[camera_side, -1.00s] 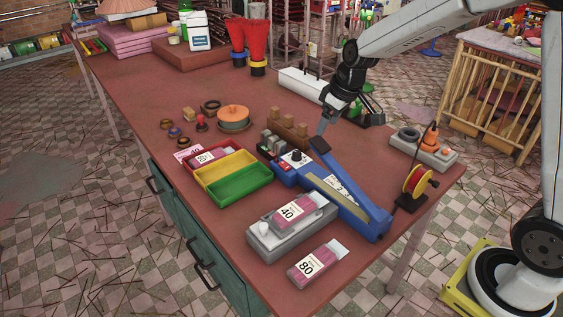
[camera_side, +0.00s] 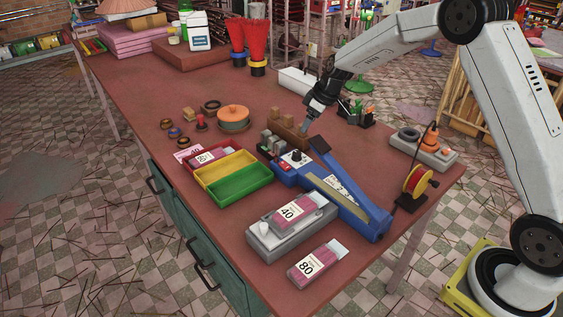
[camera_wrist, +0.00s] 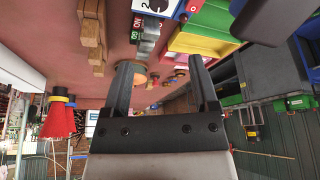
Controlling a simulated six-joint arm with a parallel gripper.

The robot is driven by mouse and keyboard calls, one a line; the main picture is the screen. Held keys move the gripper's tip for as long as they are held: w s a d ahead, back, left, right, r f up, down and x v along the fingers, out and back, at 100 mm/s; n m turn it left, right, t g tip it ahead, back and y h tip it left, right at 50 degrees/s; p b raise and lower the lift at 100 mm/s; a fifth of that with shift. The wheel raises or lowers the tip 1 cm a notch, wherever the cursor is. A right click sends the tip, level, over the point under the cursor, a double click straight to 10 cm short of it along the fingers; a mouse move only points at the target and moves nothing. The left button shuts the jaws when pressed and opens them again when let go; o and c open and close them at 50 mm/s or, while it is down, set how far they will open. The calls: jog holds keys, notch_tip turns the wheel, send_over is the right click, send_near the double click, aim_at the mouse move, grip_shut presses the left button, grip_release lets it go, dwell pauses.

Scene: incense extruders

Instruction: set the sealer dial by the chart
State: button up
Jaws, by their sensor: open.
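The blue sealer (camera_side: 372,218) lies across the right half of the table. Its black dial (camera_side: 296,156) sits on a white plate at its left end; the pointer setting is too small to read. A white numbered label (camera_side: 340,187) lies along its body; I cannot tell if this is the chart. My gripper (camera_side: 304,132) is above the wooden block behind the dial, apart from the dial. In the wrist view my gripper (camera_wrist: 163,64) has its fingers wide apart with nothing between them. A corner of the sealer (camera_wrist: 156,6) shows at the top there.
A scale (camera_side: 272,240) carries a pack marked 40; a pack marked 80 (camera_side: 316,264) lies in front. The red, yellow and green tray (camera_side: 240,185) is left of the sealer. A wooden block (camera_side: 287,127) stands behind it.

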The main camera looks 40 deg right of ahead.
send_near(298, 152)
jog(key=f, duration=0.1)
jog(key=shift+w+a+f, duration=0.25)
jog(key=shift+w, duration=0.05)
jog(key=shift+f, duration=0.15)
jog(key=shift+x, duration=3.75)
jog(key=shift+c, duration=0.2)
grip_shut()
